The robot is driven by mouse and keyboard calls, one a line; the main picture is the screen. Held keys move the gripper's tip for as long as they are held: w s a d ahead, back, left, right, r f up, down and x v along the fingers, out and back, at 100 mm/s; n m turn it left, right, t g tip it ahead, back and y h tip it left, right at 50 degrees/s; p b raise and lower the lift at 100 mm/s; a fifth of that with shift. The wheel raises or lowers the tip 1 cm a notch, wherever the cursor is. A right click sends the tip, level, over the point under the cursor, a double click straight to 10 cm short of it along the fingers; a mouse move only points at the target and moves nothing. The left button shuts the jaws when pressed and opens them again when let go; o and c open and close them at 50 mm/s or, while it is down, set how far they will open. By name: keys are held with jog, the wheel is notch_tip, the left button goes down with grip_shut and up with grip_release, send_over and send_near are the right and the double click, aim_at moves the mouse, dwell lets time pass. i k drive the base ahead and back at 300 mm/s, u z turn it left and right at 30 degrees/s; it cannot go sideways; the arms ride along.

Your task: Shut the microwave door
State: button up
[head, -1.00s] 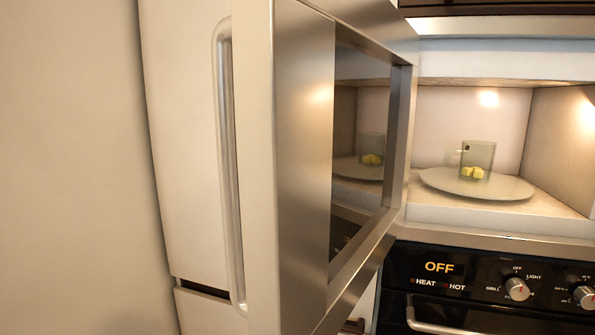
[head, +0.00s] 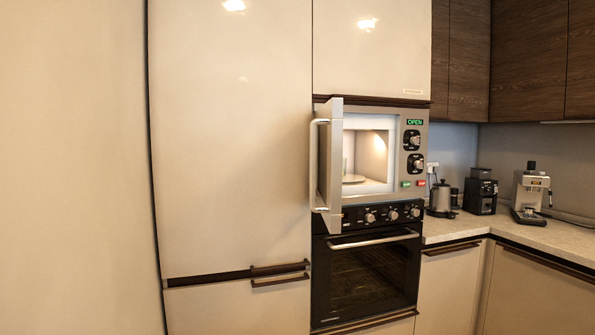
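The microwave (head: 413,117) is built into a tall cabinet, above an oven. Its door (head: 335,150) is hinged at the left and stands open, swung out toward me, with a vertical bar handle (head: 313,165) on its outer face. The display on its right panel reads OPEN in green. The lit inside shows the plate (head: 354,179), partly hidden behind the door. What stands on the plate is mostly hidden and too small to tell. My gripper is not in view.
The oven (head: 365,275) below is shut, with a bar handle. Tall cream cabinet fronts (head: 230,130) stand at the left. On the counter (head: 510,235) at the right are a kettle (head: 441,198), a grinder (head: 481,192) and a coffee machine (head: 530,190). Nothing blocks the space before the microwave door.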

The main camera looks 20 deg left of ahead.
aim_at(326, 129)
jog(key=k, duration=0.3)
jog(key=u, duration=0.85)
jog(key=i, duration=1.7)
